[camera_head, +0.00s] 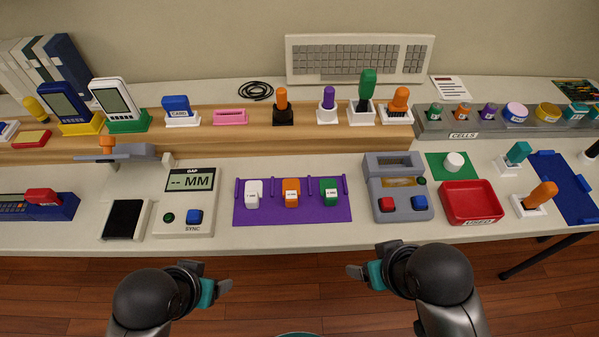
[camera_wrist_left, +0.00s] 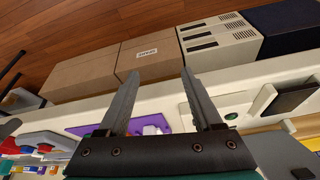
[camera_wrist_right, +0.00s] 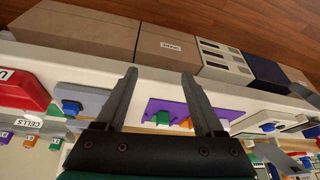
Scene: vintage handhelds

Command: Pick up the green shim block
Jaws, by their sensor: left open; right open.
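The green shim block (camera_head: 329,190) stands on the purple mat (camera_head: 340,214), at the right end of a row with an orange block (camera_head: 291,192) and a white block (camera_head: 253,192). Each has a small white label. The green block also shows in the right wrist view (camera_wrist_right: 163,117), beyond my fingers. My left gripper (camera_head: 222,275) is open and empty in front of the table, left of the mat. My right gripper (camera_head: 357,272) is open and empty in front of the table, nearer the green block. Neither gripper touches anything.
A gap gauge (camera_head: 185,215) with a blue button stands left of the mat. A grey device (camera_head: 397,188) with red and blue buttons stands close right of it. Farther right is a red tray (camera_head: 471,203). A wooden shelf (camera_head: 235,140) with upright tools runs behind. The table front edge is clear.

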